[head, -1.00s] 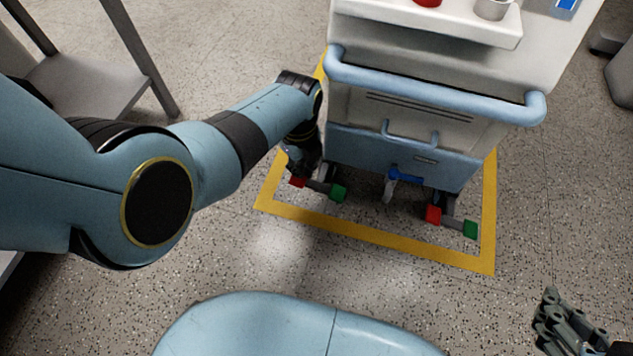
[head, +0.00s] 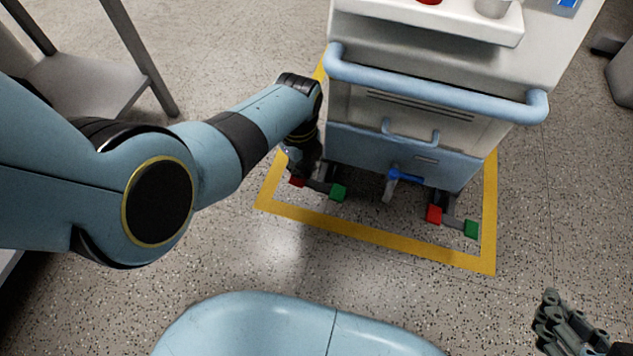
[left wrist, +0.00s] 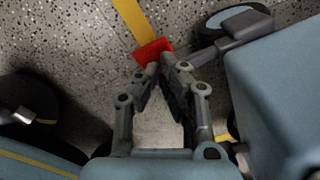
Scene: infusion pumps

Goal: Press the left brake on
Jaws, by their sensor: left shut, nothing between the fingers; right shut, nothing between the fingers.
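The left brake is a pedal bar at the cart's lower left, with a red pad (head: 297,181) at its left end and a green pad (head: 338,193) at its right end. In the left wrist view the red pad (left wrist: 153,51) lies right at the tips of my left gripper (left wrist: 163,70), which is shut and empty. I cannot tell if the tips touch it. In the head view my left gripper (head: 300,168) points down over the red pad and partly hides it. My right gripper (head: 553,315) is shut and empty at the lower right, away from the cart.
The cart (head: 400,150) stands inside a yellow floor outline (head: 375,240). A second brake has a red pad (head: 434,214) and a green pad (head: 471,229) at the right. A blue pedal (head: 405,176) sits between them. A grey shelf (head: 90,80) stands at the left.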

